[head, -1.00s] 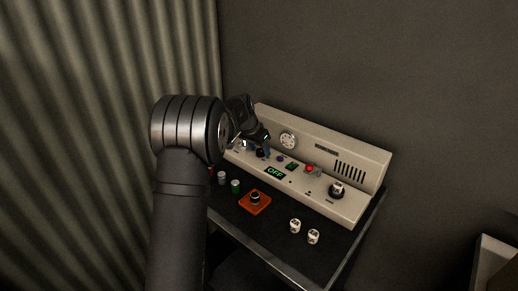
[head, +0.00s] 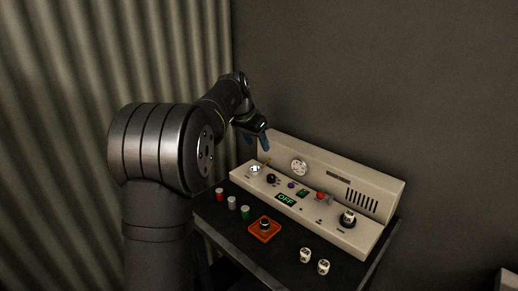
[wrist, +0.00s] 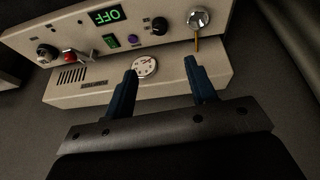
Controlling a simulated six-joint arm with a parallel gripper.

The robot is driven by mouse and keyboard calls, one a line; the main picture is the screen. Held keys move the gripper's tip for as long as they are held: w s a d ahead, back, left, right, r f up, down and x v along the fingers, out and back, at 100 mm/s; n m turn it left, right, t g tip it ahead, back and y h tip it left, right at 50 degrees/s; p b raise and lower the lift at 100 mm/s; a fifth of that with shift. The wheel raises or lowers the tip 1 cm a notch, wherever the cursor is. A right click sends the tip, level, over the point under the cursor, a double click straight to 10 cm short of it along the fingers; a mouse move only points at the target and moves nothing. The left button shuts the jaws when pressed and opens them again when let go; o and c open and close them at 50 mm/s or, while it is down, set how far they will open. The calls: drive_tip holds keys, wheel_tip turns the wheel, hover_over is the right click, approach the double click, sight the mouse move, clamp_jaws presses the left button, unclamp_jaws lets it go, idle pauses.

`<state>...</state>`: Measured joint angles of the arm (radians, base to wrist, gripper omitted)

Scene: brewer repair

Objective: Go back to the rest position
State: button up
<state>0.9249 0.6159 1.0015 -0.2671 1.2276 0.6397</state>
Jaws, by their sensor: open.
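My gripper (head: 255,143) is above the left end of the beige brewer panel (head: 345,210). In the wrist view its two blue fingers (wrist: 162,90) are apart with nothing between them. The panel also shows there upside down, with a round white dial (wrist: 145,66), a silver knob (wrist: 198,18) with a thin orange-brown piece beside it, and a green OFF display (wrist: 108,15). The fingers are clear of the panel's controls in the head view.
On the dark table (head: 285,262) in front of the panel are red (head: 219,194), grey (head: 232,202) and green (head: 245,212) small cylinders, an orange tray (head: 256,236) holding a dark knob, and two white pieces (head: 305,255) (head: 323,267). A corrugated wall (head: 60,100) stands at left.

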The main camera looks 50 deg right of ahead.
sight(271, 176)
idle(0.3)
drive_tip(key=x, duration=1.7)
drive_tip(key=shift+f, duration=0.2)
drive_tip(key=v, duration=1.8)
drive_tip(key=x, duration=1.7)
drive_tip(key=shift+s+d+f, duration=0.1)
drive_tip(key=shift+f, duration=0.3)
drive_tip(key=shift+d+f, duration=0.1)
drive_tip(key=shift+s+n+t+y, duration=0.15)
drive_tip(key=shift+n+t, duration=0.4)
drive_tip(key=shift+n, duration=1)
drive_tip(key=shift+n+t+y, duration=0.15)
drive_tip(key=shift+n+t, duration=0.4)
drive_tip(key=shift+n, duration=1)
drive_tip(key=shift+v, duration=2.35)
